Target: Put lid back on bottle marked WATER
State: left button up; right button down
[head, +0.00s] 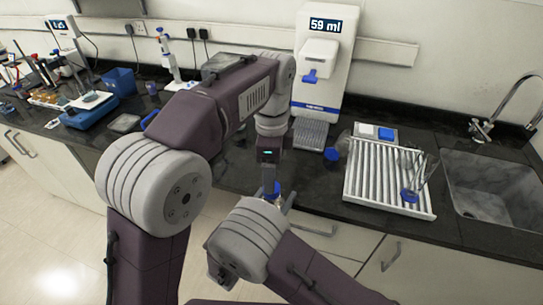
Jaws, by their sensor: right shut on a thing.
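My left arm reaches in from the left and bends down over the front of the counter. Its gripper (268,172) points down, and its fingers are too small to read. A small blue-topped thing (270,188) is just below it; its lower part is hidden by my right arm. My right gripper (287,201) is low beside it, mostly hidden behind its own arm, and appears shut on this thing. I cannot tell whether it is the bottle or the lid. No WATER marking is readable. Another blue piece (332,154) lies on the counter to the right.
A white dispenser (322,60) reading 59 ml stands at the back. A white slatted rack (365,180) with glassware stands to the right, beside the sink (490,185). Blue equipment (90,110) and several small items crowd the left counter. My left arm hides the middle of the counter.

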pick_arm(q)
notch_tip(320, 180, up, 7)
jog(key=shift+f, duration=0.2)
dwell(0.4)
jog(key=a+f+n, duration=1.1)
jog(key=n, duration=0.1)
jog(key=s+a+f+n, duration=0.2)
jog(key=s+f+n, duration=0.1)
jog(key=s+f, duration=0.2)
jog(key=s+a+f+n+t, duration=0.1)
jog(key=s+a+f+n, duration=0.2)
jog(key=s+f, duration=0.3)
notch_tip(320, 180, down, 3)
jog(key=shift+s+a+n, duration=0.2)
jog(key=shift+s+n, duration=0.05)
jog(key=shift+n, duration=0.55)
